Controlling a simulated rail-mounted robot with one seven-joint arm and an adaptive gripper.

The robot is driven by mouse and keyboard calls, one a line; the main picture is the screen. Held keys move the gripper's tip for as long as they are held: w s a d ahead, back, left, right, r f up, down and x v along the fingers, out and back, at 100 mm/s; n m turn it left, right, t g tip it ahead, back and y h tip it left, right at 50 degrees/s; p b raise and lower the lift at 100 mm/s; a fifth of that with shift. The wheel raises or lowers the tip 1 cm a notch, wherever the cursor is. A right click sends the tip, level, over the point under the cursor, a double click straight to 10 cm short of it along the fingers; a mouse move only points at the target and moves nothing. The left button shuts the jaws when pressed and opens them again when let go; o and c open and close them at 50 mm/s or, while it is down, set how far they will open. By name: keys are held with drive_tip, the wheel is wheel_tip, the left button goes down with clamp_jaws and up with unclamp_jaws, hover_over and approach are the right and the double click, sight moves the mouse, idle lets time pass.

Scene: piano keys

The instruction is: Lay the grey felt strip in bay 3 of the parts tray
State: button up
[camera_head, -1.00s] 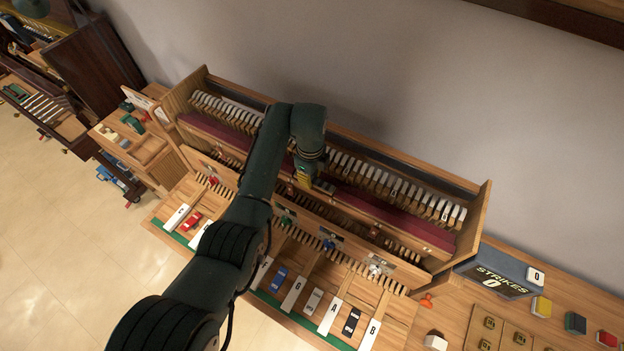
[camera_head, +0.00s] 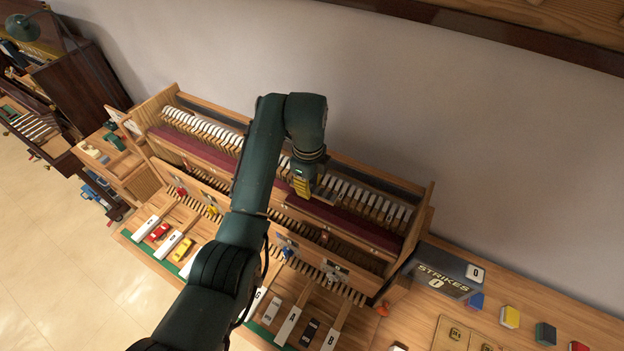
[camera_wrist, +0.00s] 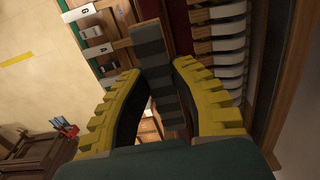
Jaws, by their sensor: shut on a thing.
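My gripper (camera_head: 303,186) hangs above the dark red felt band of the piano action, near its middle in the head view. In the wrist view its yellow fingers (camera_wrist: 157,75) are shut on a grey felt strip (camera_wrist: 153,50). The strip runs lengthwise between the fingers, with darker and lighter grey parts, and sticks out past the fingertips. In the head view the strip is mostly hidden by the gripper. I cannot make out the numbered bays of the parts tray in these frames.
The piano action has a row of white-headed hammers (camera_head: 385,205) behind the red band (camera_head: 345,222). Lettered white keys (camera_head: 288,326) lie in front. A STRIKES box (camera_head: 440,275) and coloured blocks (camera_head: 510,317) stand at the right. A wooden side bench (camera_head: 110,160) is at left.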

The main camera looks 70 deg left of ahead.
drive_tip(key=shift+s+d+f, duration=0.25)
drive_tip(key=shift+f, duration=0.2)
drive_tip(key=shift+s+d+f, duration=0.2)
drive_tip(key=shift+s+f, duration=0.05)
drive_tip(key=shift+f, duration=0.15)
drive_tip(key=d+f+n, duration=0.3)
drive_tip(key=d+f, duration=0.8)
drive_tip(key=d, duration=0.2)
drive_tip(key=s+d+f+n, duration=0.1)
drive_tip(key=d+f+n, duration=0.2)
drive_tip(key=d+f, duration=0.8)
drive_tip(key=d+f+n, duration=0.4)
drive_tip(key=d+f, duration=0.8)
drive_tip(key=d, duration=0.4)
drive_tip(key=shift+s+d, duration=0.15)
drive_tip(key=shift+d, duration=0.25)
drive_tip(key=shift+a, duration=0.15)
